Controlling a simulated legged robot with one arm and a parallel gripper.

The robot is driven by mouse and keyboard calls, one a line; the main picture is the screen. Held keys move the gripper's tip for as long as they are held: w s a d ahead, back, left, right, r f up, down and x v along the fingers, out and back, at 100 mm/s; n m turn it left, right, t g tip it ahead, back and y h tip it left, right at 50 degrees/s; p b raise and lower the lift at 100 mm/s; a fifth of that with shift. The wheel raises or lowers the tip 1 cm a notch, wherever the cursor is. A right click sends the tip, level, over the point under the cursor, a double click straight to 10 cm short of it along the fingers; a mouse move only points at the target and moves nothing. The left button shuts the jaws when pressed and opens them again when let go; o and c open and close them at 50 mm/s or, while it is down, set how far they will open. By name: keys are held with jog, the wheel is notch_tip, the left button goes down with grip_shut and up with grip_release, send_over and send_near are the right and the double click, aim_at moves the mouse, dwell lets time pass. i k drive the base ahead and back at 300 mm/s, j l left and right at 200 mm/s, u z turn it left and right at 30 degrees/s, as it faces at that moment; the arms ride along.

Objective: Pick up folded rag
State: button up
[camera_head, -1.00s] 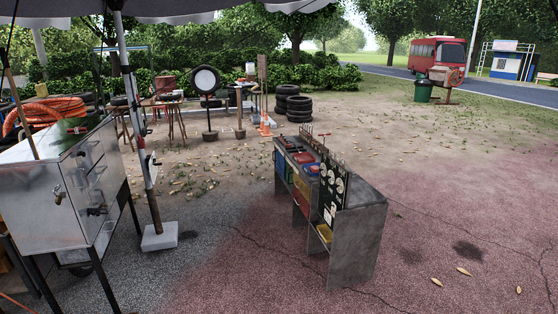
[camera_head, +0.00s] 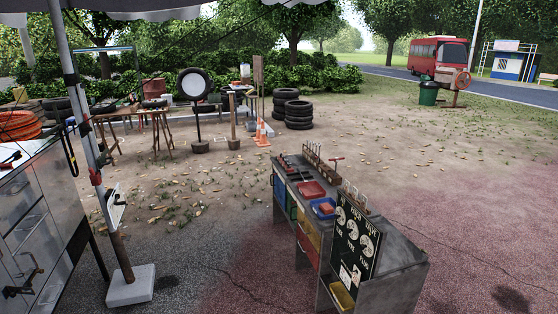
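I cannot make out a folded rag for certain in the head view. A metal workbench cart (camera_head: 398,268) stands right of centre, with a red tray (camera_head: 311,189) and a blue tray (camera_head: 322,208) on its top. Something small and reddish lies in the blue tray, too small to identify. My gripper is not in view.
A metal drawer cabinet (camera_head: 38,225) stands at the left edge. A canopy pole in a pale block base (camera_head: 130,286) stands beside it. Stacked tyres (camera_head: 299,113), a traffic cone (camera_head: 262,134) and a wooden table (camera_head: 130,113) are farther back. Open ground lies between cabinet and cart.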

aim_at(326, 208)
jog(key=i, duration=1.8)
jog(key=i+z, duration=0.35)
jog(key=i+j+z, duration=0.3)
jog(key=i, duration=0.15)
